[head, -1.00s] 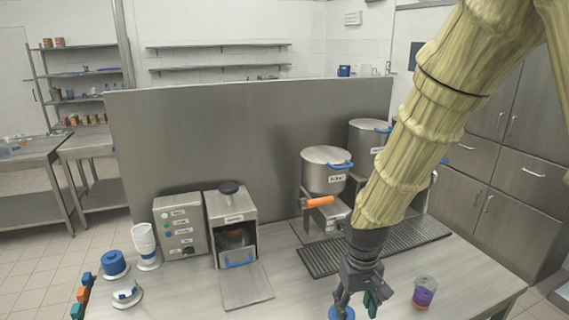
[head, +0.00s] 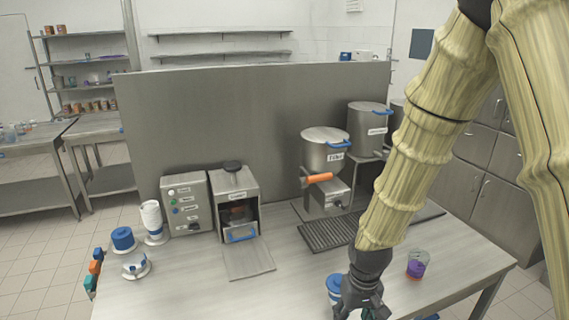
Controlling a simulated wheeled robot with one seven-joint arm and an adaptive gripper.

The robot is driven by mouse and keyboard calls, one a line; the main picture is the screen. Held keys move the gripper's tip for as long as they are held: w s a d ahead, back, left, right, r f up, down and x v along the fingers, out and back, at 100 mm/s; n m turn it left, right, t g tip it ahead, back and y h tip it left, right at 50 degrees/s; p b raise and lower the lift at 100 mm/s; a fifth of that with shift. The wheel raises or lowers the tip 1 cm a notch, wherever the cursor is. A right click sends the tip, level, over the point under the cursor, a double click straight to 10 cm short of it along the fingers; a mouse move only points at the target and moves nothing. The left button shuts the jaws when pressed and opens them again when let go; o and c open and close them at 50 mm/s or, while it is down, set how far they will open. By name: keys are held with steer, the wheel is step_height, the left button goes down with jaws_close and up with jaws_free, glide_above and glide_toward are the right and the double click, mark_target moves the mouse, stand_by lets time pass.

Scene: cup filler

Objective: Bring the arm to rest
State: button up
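My gripper (head: 362,306) hangs at the front of the steel table (head: 215,295), low in the head view. Its fingertips are near or past the lower picture edge, so whether they are apart is unclear. A blue-lidded cup (head: 334,284) stands just left of it, partly covered by the gripper; I cannot tell whether they touch. My arm comes down from the upper right, in a pale ribbed cover.
A clear cup with purple content (head: 416,266) stands right of my gripper. Behind are a drip grate (head: 328,236), two steel pots (head: 326,152) (head: 367,119), an open-fronted machine (head: 236,190) and a button box (head: 187,203). A blue-lidded container (head: 123,239) and stacked white cups (head: 151,217) stand left.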

steer(key=s+d+f+b, duration=0.1)
steer(key=s+f, duration=0.3)
steer(key=f, duration=0.3)
steer(key=s+f+m+b, duration=0.1)
steer(key=s+f, duration=0.2)
steer(key=f, duration=0.4)
steer(key=s+d+f+b, duration=0.1)
steer(key=s+f, duration=0.3)
steer(key=f, duration=0.3)
steer(key=s+d+f+b, duration=0.1)
steer(key=s+d+f, duration=0.3)
steer(key=s+f, duration=0.7)
steer(key=shift+s+m, duration=0.4)
steer(key=shift+s, duration=0.6)
